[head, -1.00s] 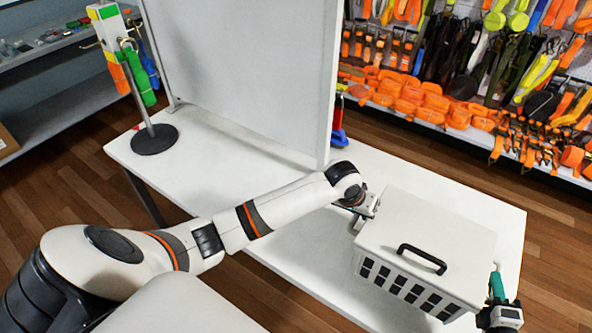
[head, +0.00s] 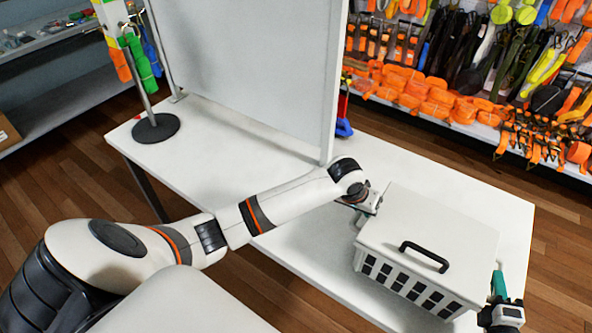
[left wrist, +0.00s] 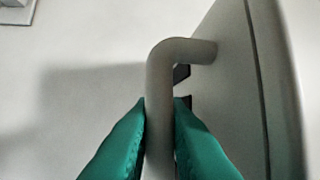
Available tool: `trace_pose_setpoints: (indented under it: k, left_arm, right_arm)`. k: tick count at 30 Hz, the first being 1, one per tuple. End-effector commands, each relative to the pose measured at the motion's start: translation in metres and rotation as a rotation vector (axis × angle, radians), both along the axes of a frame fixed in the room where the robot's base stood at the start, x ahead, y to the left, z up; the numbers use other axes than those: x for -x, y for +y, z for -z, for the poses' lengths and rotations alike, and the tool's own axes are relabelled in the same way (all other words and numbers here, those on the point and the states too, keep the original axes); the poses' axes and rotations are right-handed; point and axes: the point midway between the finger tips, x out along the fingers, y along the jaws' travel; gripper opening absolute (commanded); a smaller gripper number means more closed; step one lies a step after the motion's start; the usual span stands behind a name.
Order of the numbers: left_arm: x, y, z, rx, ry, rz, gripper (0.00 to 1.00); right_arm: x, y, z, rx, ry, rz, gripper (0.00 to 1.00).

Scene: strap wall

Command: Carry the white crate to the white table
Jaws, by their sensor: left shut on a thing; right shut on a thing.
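The white crate (head: 428,232) has a closed lid with a black handle and dark square openings along its front side. It is over the right part of the white table (head: 290,240); I cannot tell whether it touches the top. My left gripper (head: 368,208) is at the crate's left end. In the left wrist view its green fingers (left wrist: 159,140) are shut on a pale bar handle (left wrist: 160,85) on the crate's side. My right gripper (head: 498,290) is at the crate's right end, shut on that side; its grasp is partly hidden.
A grey upright panel (head: 250,70) stands along the back of the table. A stand with a round black base (head: 156,128) and colored straps is at the table's left end. A wall of orange straps (head: 430,95) is behind at right.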

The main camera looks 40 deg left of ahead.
Motion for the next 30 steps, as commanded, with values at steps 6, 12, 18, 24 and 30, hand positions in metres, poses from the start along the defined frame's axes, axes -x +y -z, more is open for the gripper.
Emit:
trace_pose_setpoints:
  k: [6,12,18,24,30]
  left_arm:
    - [-0.001,0.002,0.017,-0.003,-0.002,-0.003,0.00]
    - [0.000,0.001,0.014,-0.002,0.001,-0.002,0.36]
    - [0.000,0.001,0.013,-0.001,0.000,0.000,0.36]
    - [0.005,0.003,-0.002,-0.001,-0.003,-0.001,0.36]
    - [0.022,0.010,-0.040,-0.002,-0.005,-0.001,0.36]
  right_arm:
    - [-0.001,-0.002,0.017,0.002,-0.001,0.004,0.00]
    - [0.000,-0.001,0.014,0.001,0.000,0.003,0.36]
    - [0.000,-0.001,0.014,0.000,0.001,0.001,0.36]
    - [0.000,0.000,0.014,0.000,0.000,0.001,0.36]
    - [0.000,0.000,0.014,0.000,0.000,0.000,0.36]
